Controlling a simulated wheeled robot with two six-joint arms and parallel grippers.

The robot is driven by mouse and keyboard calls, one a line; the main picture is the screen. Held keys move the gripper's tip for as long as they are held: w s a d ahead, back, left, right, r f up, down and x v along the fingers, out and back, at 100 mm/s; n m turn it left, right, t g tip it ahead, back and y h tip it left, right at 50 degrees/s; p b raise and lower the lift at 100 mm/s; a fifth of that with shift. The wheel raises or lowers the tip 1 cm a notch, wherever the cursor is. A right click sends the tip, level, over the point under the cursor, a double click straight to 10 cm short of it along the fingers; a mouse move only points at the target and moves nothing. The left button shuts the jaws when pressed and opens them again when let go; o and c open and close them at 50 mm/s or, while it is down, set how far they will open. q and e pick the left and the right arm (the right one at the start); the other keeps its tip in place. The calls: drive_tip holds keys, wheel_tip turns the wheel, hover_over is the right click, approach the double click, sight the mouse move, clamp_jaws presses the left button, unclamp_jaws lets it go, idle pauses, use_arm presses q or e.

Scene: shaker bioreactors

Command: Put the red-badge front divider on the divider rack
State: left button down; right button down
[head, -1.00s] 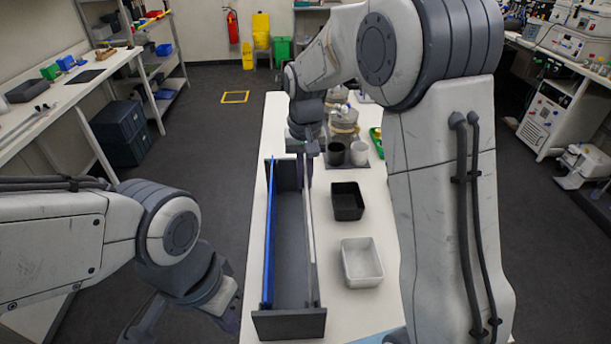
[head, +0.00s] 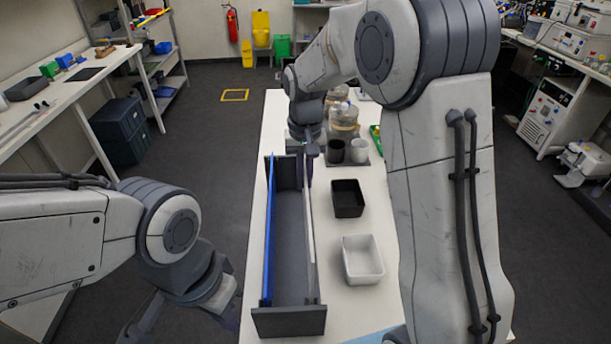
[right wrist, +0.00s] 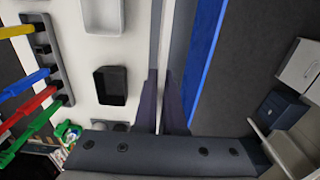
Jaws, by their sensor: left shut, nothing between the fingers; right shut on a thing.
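A long, thin, pale divider (head: 310,240) stands on edge along the right side of the dark grey divider rack (head: 288,322), between its end plates. No red badge is visible on it. My right gripper (head: 307,172) is shut on the divider near the rack's far end. In the right wrist view the two fingers (right wrist: 162,105) pinch the divider (right wrist: 160,45) from both sides. Whether its lower edge is fully seated cannot be told. A blue divider (head: 269,235) stands along the rack's left side. My left gripper (head: 230,317) is shut and empty, left of the table.
A black bin (head: 347,199) and a white bin (head: 362,260) stand right of the rack. Cups (head: 359,151) and jars (head: 345,117) stand beyond it. In the right wrist view, a holder (right wrist: 45,50) with coloured handles lies at the left. My right arm hides the table's right side.

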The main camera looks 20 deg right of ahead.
drive_tip(key=shift+f, duration=0.4)
drive_tip(key=shift+f+b, duration=0.45)
drive_tip(key=shift+f, duration=0.05)
drive_tip(key=shift+f, duration=0.35)
idle(0.4)
drive_tip(key=shift+f+b, duration=0.35)
drive_tip(key=shift+f, duration=0.35)
drive_tip(key=shift+f+b, duration=0.35)
drive_tip(key=shift+f, duration=0.15)
drive_tip(key=shift+f, duration=0.1)
idle(0.5)
drive_tip(key=shift+f+b, duration=0.4)
drive_tip(key=shift+f, duration=0.25)
drive_tip(key=shift+f, duration=0.2)
